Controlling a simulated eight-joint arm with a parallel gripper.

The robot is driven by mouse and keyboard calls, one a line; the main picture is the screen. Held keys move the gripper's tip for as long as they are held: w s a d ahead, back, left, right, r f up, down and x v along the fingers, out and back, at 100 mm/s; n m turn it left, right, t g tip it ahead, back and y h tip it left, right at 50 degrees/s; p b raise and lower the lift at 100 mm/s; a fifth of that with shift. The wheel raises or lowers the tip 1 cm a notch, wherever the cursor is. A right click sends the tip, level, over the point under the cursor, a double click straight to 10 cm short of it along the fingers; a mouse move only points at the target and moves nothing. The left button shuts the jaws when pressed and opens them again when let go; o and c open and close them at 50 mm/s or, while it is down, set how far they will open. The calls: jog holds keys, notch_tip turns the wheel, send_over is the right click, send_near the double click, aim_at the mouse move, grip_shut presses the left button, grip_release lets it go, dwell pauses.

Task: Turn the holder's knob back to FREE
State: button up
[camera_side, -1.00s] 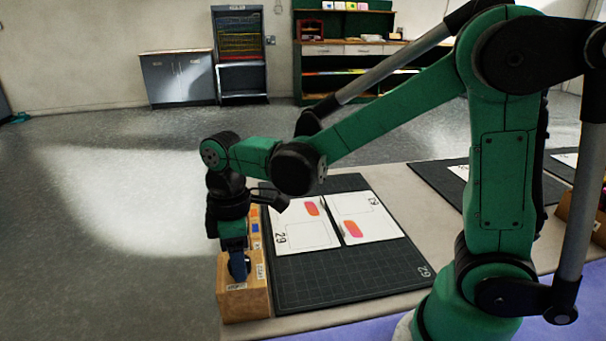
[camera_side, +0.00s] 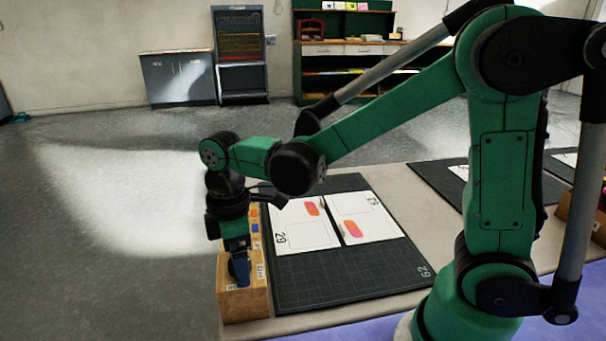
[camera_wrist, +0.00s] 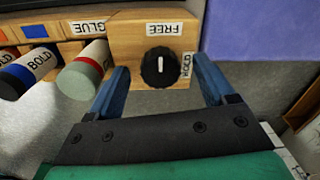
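The holder's knob (camera_wrist: 160,67) is round and black with a white pointer line. In the wrist view its line stands upright, lined up with the FREE label (camera_wrist: 164,28); the HOLD label (camera_wrist: 186,66) is to its right. The knob sits on the wooden holder (camera_wrist: 125,38), whose front end (camera_side: 245,304) also shows in the side view. My gripper (camera_side: 240,272) is down at that end of the holder. In the wrist view its blue fingers are spread, one on each side of the knob, with a gap to it. The side view hides the knob behind the fingers.
A dark mat (camera_side: 340,279) with white cards (camera_side: 305,232) lies right of the holder. Open floor is to the left.

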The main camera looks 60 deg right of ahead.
jog(key=shift+d+r, duration=0.1)
jog(key=shift+r, duration=2.7)
jog(key=shift+s+d+r+m+t, duration=0.1)
jog(key=shift+d+m+t, duration=0.1)
jog(key=shift+m+t, duration=0.1)
jog(key=s+d+m+t, duration=0.4)
jog(key=m+t, duration=0.3)
jog(key=m, duration=0.3)
jog(key=shift+d, duration=0.9)
